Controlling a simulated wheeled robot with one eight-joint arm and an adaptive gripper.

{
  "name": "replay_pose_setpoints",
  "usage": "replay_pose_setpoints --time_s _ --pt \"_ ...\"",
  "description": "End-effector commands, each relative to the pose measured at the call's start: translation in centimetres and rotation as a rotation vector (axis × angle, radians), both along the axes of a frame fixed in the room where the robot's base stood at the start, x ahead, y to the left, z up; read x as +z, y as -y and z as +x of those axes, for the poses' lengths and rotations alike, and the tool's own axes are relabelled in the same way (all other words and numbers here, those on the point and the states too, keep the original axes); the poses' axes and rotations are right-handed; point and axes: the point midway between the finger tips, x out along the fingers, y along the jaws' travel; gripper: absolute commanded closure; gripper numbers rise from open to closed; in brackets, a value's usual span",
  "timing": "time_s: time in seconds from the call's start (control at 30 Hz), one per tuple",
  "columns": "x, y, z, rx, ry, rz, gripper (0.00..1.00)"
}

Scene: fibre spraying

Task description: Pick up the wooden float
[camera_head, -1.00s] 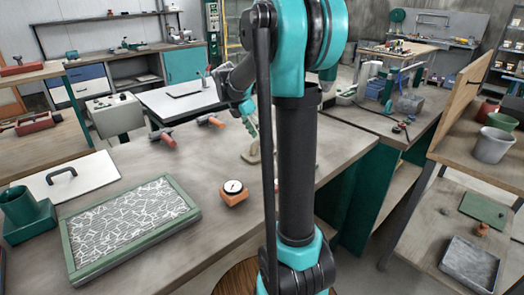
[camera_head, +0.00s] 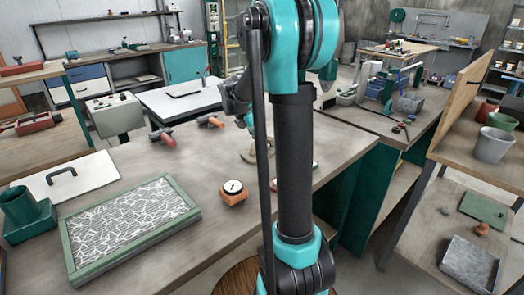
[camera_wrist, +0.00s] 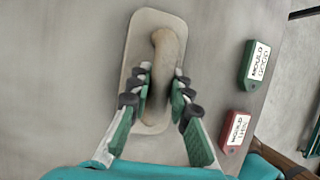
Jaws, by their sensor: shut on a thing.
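The wooden float, a pale rounded board with a brown raised handle, shows in the wrist view (camera_wrist: 143,35). My gripper (camera_wrist: 162,78) has its two green and grey fingers closed on either side of the handle, and the board extends beyond the fingertips. In the head view only a small part of the float (camera_head: 247,157) shows beside my arm, which hides most of it and the fingers. I cannot tell whether the board is touching the table.
Green (camera_wrist: 254,65) and red (camera_wrist: 235,131) labelled mould blocks lie right of the float, near the table edge.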

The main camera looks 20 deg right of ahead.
Motion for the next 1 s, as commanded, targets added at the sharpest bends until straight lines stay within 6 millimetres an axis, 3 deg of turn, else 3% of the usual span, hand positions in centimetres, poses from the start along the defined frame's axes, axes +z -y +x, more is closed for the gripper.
replay_pose_setpoints --time_s 0.37,0.57,0.77,1.0 --pt "0.2 0.0 0.0 0.0 0.0 0.0 1.0" --pt "1.4 0.0 0.0 0.0 0.0 0.0 1.0" --pt "5.2 0.0 0.0 0.0 0.0 0.0 1.0" --pt "11.6 0.0 0.0 0.0 0.0 0.0 1.0"
